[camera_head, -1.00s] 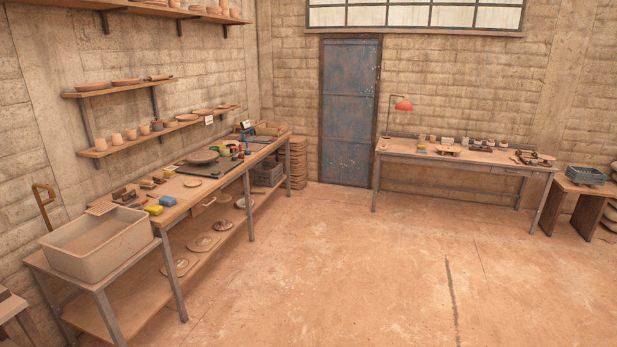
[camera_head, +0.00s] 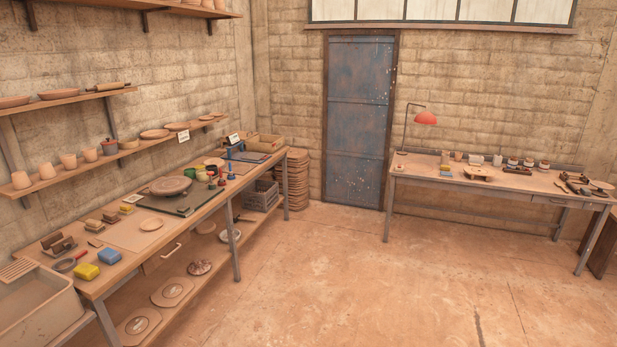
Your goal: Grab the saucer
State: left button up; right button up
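A small flat clay disc (camera_head: 152,224), which may be the saucer, lies on a pale board on the left workbench (camera_head: 122,262). Behind it a wider round clay dish (camera_head: 171,186) sits on a dark green mat. Shallow clay dishes (camera_head: 154,134) also stand on the lower wall shelf. Another flat round piece (camera_head: 601,185) lies at the right end of the far table. I cannot tell for sure which of these is the saucer. Neither of my grippers is in view.
A clay-coloured basin (camera_head: 38,312) stands at the near left. Yellow (camera_head: 87,271) and blue (camera_head: 110,256) sponges lie on the workbench. The floor (camera_head: 340,280) between is clear.

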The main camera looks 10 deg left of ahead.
aim_at(152, 225)
jog(key=u, duration=0.15)
jog(key=i, duration=2)
jog(key=u, duration=0.95)
jog(key=i, duration=2.1)
jog(key=u, duration=0.95)
